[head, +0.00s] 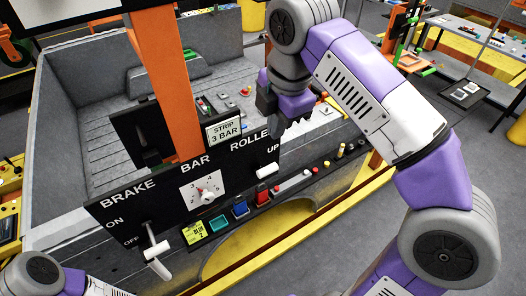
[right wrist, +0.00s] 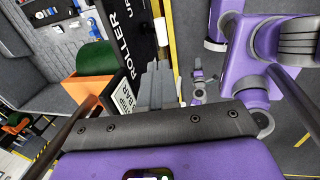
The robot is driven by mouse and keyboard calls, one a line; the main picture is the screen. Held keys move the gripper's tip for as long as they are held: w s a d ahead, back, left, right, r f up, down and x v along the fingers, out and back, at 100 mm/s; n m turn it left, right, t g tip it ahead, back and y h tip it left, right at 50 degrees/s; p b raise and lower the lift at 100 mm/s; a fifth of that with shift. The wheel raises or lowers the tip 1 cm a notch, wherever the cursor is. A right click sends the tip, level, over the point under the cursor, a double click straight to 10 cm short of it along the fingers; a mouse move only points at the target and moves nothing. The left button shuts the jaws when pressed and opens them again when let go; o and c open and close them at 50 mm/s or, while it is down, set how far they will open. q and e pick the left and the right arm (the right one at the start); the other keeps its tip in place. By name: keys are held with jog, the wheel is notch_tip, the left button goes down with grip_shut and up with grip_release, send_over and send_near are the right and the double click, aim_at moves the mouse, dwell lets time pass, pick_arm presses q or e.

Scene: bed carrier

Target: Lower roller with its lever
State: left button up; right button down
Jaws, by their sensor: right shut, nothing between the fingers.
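The black control panel (head: 165,195) carries the labels BRAKE, BAR and ROLLER. The roller lever (head: 267,170) shows as a white handle just below the word UP at the panel's right end. A white handle (right wrist: 162,31) also shows beside the panel in the right wrist view. My right gripper (head: 289,126) is above and slightly right of the roller lever, apart from it. Its fingers (right wrist: 156,84) are together and empty in the right wrist view. No DOWN label is readable. My left gripper is outside both views; only part of its arm shows at bottom left.
The brake lever (head: 158,249) has white parts and stands by OFF at the left. A BAR dial (head: 207,196) is mid-panel, under a STRIP 3 BAR sign (head: 225,130). A ledge below holds several coloured items. An orange post (head: 165,80) rises behind the panel.

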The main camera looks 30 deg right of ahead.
jog(key=b, duration=0.2)
send_near(267, 169)
jog(key=f, duration=0.5)
jog(key=shift+w+f, duration=0.15)
jog(key=shift+w, duration=0.25)
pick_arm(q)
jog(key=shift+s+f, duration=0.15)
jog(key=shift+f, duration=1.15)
pick_arm(e)
jog(key=shift+w+f, duration=0.25)
jog(key=shift+f, duration=0.5)
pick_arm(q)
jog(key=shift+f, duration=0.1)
